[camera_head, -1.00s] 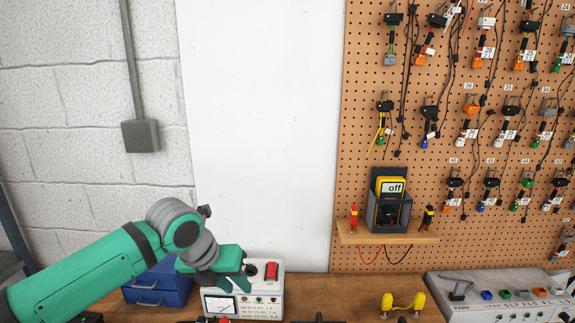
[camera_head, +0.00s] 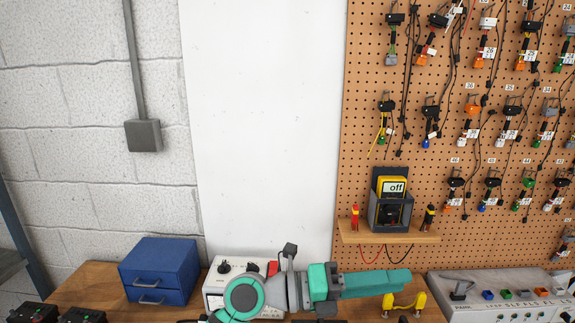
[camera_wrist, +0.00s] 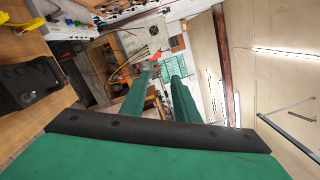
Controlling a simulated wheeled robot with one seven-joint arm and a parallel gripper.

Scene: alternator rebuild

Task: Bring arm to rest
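My gripper (camera_head: 405,278) is low in the head view and points to the right, above the wooden bench. Its green fingers lie level, just above and behind the yellow handle (camera_head: 389,303). In the wrist view the two green fingers (camera_wrist: 162,66) stand a little apart with nothing between them. The wrist view is turned on its side. The grey wrist and its small dark camera cover part of the white tester box (camera_head: 217,277). The lower part of my arm is cut off by the bottom edge of the head view.
A blue drawer box (camera_head: 160,268) stands on the bench at left. A shelf (camera_head: 420,237) with a meter (camera_head: 391,190) reading "off" juts from the pegboard (camera_head: 365,120). A grey panel with switches (camera_head: 500,310) is at right. The white wall panel is clear.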

